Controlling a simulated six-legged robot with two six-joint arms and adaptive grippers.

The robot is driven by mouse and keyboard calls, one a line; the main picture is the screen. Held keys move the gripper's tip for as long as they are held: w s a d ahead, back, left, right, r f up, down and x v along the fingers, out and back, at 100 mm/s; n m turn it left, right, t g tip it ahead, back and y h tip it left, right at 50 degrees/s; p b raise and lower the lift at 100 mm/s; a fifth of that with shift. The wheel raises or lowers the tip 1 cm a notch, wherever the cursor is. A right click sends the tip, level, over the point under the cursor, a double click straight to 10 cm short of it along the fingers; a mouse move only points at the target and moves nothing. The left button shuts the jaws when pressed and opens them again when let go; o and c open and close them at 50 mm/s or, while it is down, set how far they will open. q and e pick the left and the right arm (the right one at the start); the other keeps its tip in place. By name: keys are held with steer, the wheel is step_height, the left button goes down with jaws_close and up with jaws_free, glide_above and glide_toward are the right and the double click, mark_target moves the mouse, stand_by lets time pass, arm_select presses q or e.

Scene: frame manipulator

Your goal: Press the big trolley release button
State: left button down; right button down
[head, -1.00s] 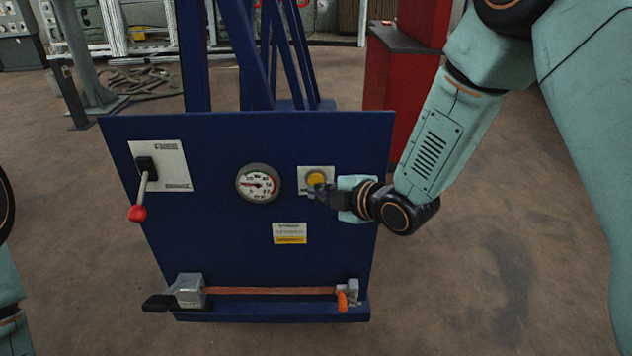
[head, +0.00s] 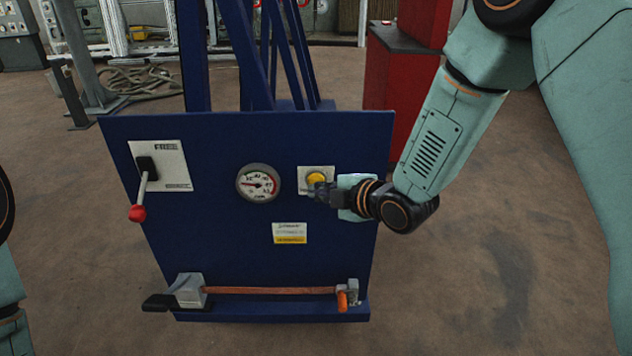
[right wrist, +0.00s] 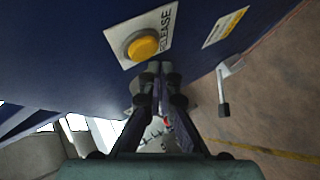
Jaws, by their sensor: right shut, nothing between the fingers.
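The yellow round release button (head: 317,178) sits on a pale plate on the blue trolley panel (head: 210,235). In the right wrist view the button (right wrist: 142,46) stands out from its plate, which is lettered "RELEASE". My right gripper (head: 316,190) is shut and empty, just in front of the panel, and covers the lower part of the button in the head view. In the right wrist view its closed fingertips (right wrist: 159,68) are close below the button; I cannot tell whether they touch it. My left gripper is out of view.
A red cabinet (head: 395,95) stands behind on the right. The brown floor is open at the right.

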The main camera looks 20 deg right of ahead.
steer(key=shift+w, duration=0.1)
stand_by(0.5)
steer(key=shift+w+d, duration=0.1)
steer(key=shift+w, duration=0.2)
steer(key=shift+w+d, duration=0.15)
steer(key=shift+w, duration=0.3)
stand_by(0.9)
steer(key=shift+s, duration=0.1)
steer(key=shift+s+a+p, duration=0.25)
steer(key=shift+s+p, duration=0.1)
steer(key=shift+s, duration=0.4)
steer(key=shift+s+a+p, duration=0.1)
steer(key=shift+s+a, duration=0.15)
steer(key=shift+s, duration=0.55)
steer(key=shift+s+a+p, duration=0.1)
steer(key=shift+s+a, duration=0.1)
steer(key=shift+s, duration=0.6)
steer(key=shift+s+a+p, duration=0.1)
steer(key=shift+s+a, duration=0.15)
steer(key=shift+s, duration=0.55)
